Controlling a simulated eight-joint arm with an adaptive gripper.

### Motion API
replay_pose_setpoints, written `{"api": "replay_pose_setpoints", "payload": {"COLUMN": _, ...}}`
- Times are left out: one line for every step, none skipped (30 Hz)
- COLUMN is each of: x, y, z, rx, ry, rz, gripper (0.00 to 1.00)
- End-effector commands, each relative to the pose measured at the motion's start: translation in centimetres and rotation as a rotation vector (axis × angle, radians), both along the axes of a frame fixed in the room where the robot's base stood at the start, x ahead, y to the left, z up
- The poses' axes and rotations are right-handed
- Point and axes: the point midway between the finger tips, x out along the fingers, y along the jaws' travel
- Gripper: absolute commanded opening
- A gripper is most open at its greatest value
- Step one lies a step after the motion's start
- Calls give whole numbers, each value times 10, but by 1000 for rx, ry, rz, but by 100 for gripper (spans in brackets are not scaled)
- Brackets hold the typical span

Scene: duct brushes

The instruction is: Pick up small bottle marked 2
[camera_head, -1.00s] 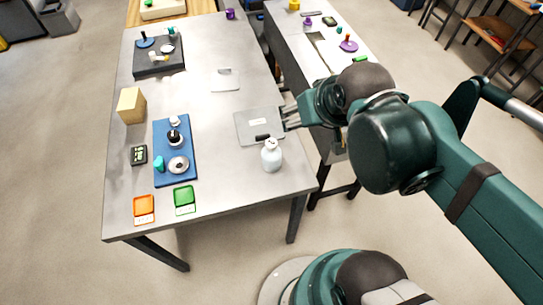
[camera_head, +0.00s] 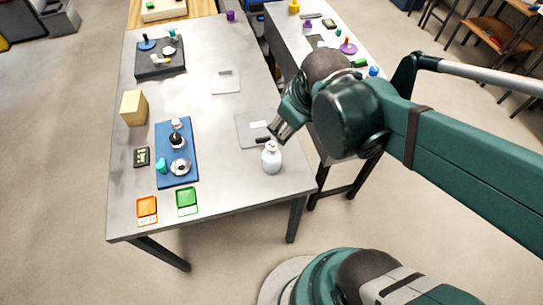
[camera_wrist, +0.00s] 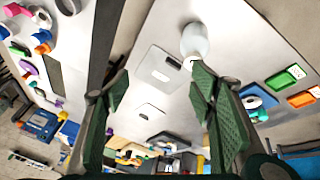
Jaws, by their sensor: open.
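A small white bottle (camera_head: 271,160) stands upright near the right edge of the grey table. I cannot read a number on it. In the wrist view the white bottle (camera_wrist: 194,38) shows at the top, just beyond the tip of the right finger. My gripper (camera_head: 280,132) is above and slightly right of the bottle in the head view, tilted down toward the table. In the wrist view my gripper (camera_wrist: 158,76) has its two green padded fingers spread, with nothing held between them. The bottle's lower part is clear of the gripper in the head view.
A grey plate (camera_head: 246,130) with a dark item lies beside the bottle. A blue tray (camera_head: 187,145) with several pieces, a green tray (camera_head: 187,203) and an orange tray (camera_head: 147,206) are left. A second table (camera_head: 288,52) stands behind right, across a gap.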

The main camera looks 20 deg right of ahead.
Motion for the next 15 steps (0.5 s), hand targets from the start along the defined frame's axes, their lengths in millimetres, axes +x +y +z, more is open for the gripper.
{"api": "replay_pose_setpoints", "payload": {"x": 3, "y": 3, "z": -1, "rx": -18, "ry": 15, "rz": 38, "gripper": 55}}
{"api": "replay_pose_setpoints", "payload": {"x": 4, "y": 4, "z": -3, "rx": -30, "ry": 26, "rz": 62, "gripper": 55}}
{"api": "replay_pose_setpoints", "payload": {"x": 5, "y": 6, "z": -5, "rx": -47, "ry": 39, "rz": 96, "gripper": 55}}
{"api": "replay_pose_setpoints", "payload": {"x": 6, "y": 8, "z": -7, "rx": -59, "ry": 49, "rz": 121, "gripper": 55}}
{"api": "replay_pose_setpoints", "payload": {"x": 7, "y": 9, "z": -9, "rx": -71, "ry": 59, "rz": 145, "gripper": 55}}
{"api": "replay_pose_setpoints", "payload": {"x": 8, "y": 11, "z": -12, "rx": -86, "ry": 73, "rz": 178, "gripper": 55}}
{"api": "replay_pose_setpoints", "payload": {"x": 8, "y": 12, "z": -14, "rx": -98, "ry": 82, "rz": 202, "gripper": 55}}
{"api": "replay_pose_setpoints", "payload": {"x": 9, "y": 13, "z": -16, "rx": -109, "ry": 94, "rz": 228, "gripper": 55}}
{"api": "replay_pose_setpoints", "payload": {"x": 10, "y": 15, "z": -19, "rx": -124, "ry": 107, "rz": 262, "gripper": 55}}
{"api": "replay_pose_setpoints", "payload": {"x": 11, "y": 17, "z": -21, "rx": -135, "ry": 117, "rz": 288, "gripper": 55}}
{"api": "replay_pose_setpoints", "payload": {"x": 11, "y": 18, "z": -23, "rx": -145, "ry": 128, "rz": 312, "gripper": 55}}
{"api": "replay_pose_setpoints", "payload": {"x": 12, "y": 20, "z": -26, "rx": -158, "ry": 141, "rz": 345, "gripper": 55}}
{"api": "replay_pose_setpoints", "payload": {"x": 12, "y": 21, "z": -27, "rx": -168, "ry": 151, "rz": 371, "gripper": 55}}
{"api": "replay_pose_setpoints", "payload": {"x": 12, "y": 23, "z": -30, "rx": -179, "ry": 162, "rz": 396, "gripper": 55}}
{"api": "replay_pose_setpoints", "payload": {"x": 14, "y": 25, "z": -33, "rx": -192, "ry": 175, "rz": 430, "gripper": 55}}
